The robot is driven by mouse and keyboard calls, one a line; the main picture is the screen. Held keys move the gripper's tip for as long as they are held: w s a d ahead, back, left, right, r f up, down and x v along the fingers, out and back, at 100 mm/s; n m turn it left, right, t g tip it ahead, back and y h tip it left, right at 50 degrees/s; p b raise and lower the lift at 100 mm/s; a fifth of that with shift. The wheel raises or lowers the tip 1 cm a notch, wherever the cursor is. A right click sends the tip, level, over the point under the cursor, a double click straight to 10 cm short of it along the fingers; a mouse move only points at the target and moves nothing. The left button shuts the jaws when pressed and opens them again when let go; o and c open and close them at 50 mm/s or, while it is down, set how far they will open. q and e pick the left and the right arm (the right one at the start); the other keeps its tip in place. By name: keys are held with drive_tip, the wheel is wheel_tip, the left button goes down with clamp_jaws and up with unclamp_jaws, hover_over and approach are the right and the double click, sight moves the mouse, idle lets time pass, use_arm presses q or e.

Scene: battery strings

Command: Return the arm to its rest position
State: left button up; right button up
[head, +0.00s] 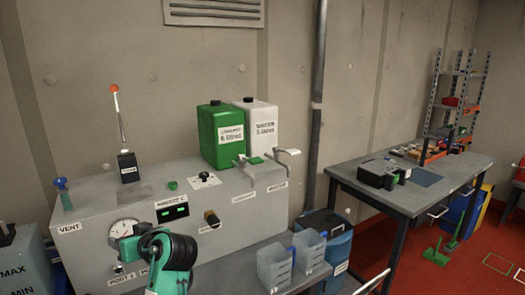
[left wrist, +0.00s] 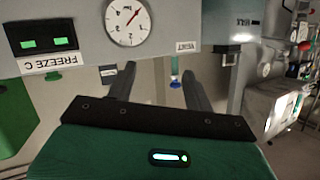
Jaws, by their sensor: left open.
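My left gripper (left wrist: 158,80) shows in the left wrist view with its two dark fingers spread apart and nothing between them. That view is upside down, with the machine's dial and displays beyond the fingers. In the head view, the green and black part of my left arm stands at the bottom, in front of the grey machine (head: 236,200). The fingers cannot be made out there. My right gripper is not in view.
The machine bears a dial (head: 124,228), a lever (head: 119,118), a green canister (head: 221,135) and a white canister (head: 260,128). Clear bins (head: 274,268) stand on a bench at its right. A workbench (head: 400,196) with a black toolbox (head: 383,174) stands farther right. Red floor lies between.

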use_arm(q)
drive_tip(key=s+d+f+m+g+h, duration=0.1)
drive_tip(key=s+f+m+h, duration=0.2)
drive_tip(key=s+f, duration=0.6)
drive_tip(key=s+d+f+m+h, duration=0.2)
drive_tip(key=s+f+m+h, duration=0.3)
drive_tip(key=f, duration=0.8)
drive_tip(key=s+d+f+m+g+h, duration=0.1)
drive_tip(key=s+d+f+g+h, duration=0.2)
drive_tip(key=s, duration=0.8)
drive_tip(key=s+d+f+m+g+h, duration=0.1)
drive_tip(key=s+d+f+m, duration=0.2)
drive_tip(key=s, duration=0.7)
wheel_tip(320, 180, down, 37)
drive_tip(key=n+b, duration=0.1)
drive_tip(key=b, duration=0.4)
drive_tip(key=s+a+f+g+b, duration=0.1)
drive_tip(key=s+f+b, duration=0.1)
drive_tip(key=s+f, duration=0.8)
drive_tip(key=s+a+f+g+b, duration=0.1)
drive_tip(key=s+a+f, duration=0.1)
drive_tip(key=s+f, duration=0.7)
wheel_tip(320, 180, down, 4)
drive_tip(key=shift+s+f+b, duration=0.2)
drive_tip(key=shift+s+b, duration=0.2)
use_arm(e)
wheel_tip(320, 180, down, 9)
